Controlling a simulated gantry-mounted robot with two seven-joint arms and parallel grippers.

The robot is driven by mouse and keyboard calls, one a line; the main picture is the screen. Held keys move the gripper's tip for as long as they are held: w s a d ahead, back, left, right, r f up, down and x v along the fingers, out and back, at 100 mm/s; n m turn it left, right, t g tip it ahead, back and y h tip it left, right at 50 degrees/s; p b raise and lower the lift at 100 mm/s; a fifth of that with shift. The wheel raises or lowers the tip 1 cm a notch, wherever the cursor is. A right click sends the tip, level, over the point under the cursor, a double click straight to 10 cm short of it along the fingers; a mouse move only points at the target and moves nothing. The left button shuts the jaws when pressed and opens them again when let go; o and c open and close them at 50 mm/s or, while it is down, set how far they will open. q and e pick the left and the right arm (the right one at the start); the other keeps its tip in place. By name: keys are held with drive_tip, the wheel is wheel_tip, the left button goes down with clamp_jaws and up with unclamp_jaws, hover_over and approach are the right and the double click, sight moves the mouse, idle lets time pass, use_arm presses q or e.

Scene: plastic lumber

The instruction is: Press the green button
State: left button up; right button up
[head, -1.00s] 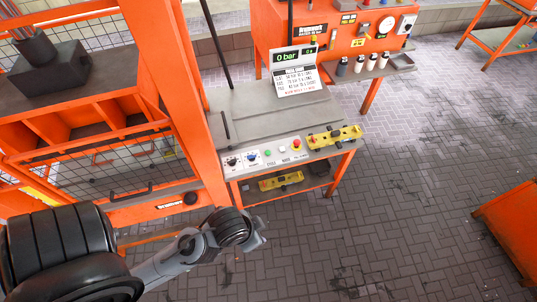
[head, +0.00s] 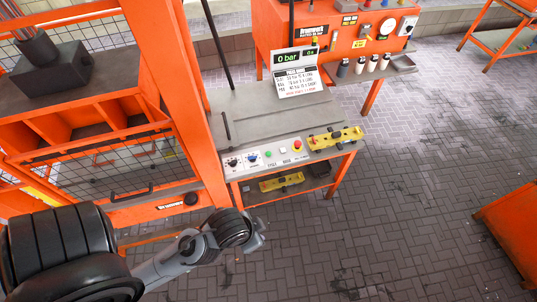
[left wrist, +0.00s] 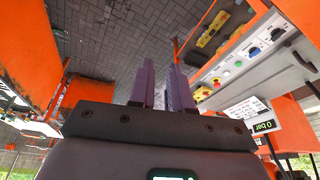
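The green button (head: 268,154) is small and round and sits on the front control panel of the grey table, between a blue knob and a white button. In the left wrist view the green button (left wrist: 239,63) is at the upper right, on the slanted panel. My left gripper (head: 261,233) is below and in front of the panel, apart from it. In the left wrist view its two purple fingers (left wrist: 160,85) stand apart with a narrow gap and nothing between them. My right gripper is not in view.
A red mushroom button (head: 297,145) and a white button (head: 283,149) are beside the green one. A black knob (head: 232,162) is at the panel's left. A yellow fixture (head: 335,138) lies on the table. An orange press frame (head: 175,90) stands left. Floor in front is clear.

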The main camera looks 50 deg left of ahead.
use_arm(q)
clamp_jaws()
idle(0.3)
idle(1.1)
